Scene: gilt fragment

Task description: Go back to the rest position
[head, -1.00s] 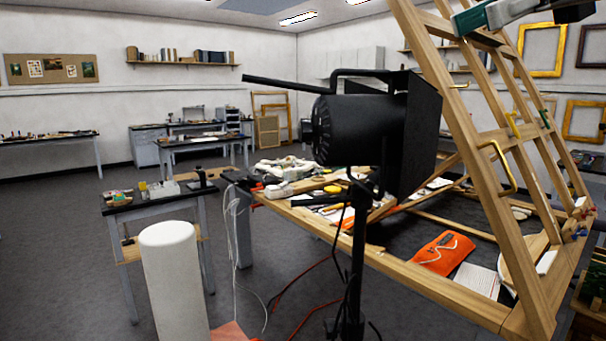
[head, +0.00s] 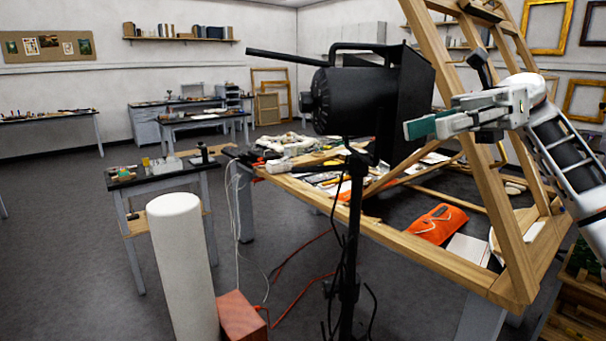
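My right gripper (head: 428,127) is at the right of the head view, its arm coming in from the right edge. Its grey fingers with dark green pads point left, in front of the wooden easel frame (head: 515,245) and beside the black studio lamp (head: 345,103). It appears to hold nothing, but from this side I cannot tell how far apart the fingers are. I cannot tell whether it touches the frame or lamp. My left gripper is not in view.
The lamp's black stand (head: 349,250) rises in the middle. A white cylinder (head: 180,265) and a red box (head: 240,318) stand at the lower left. An orange pouch (head: 437,223) lies beyond the easel's lower beam.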

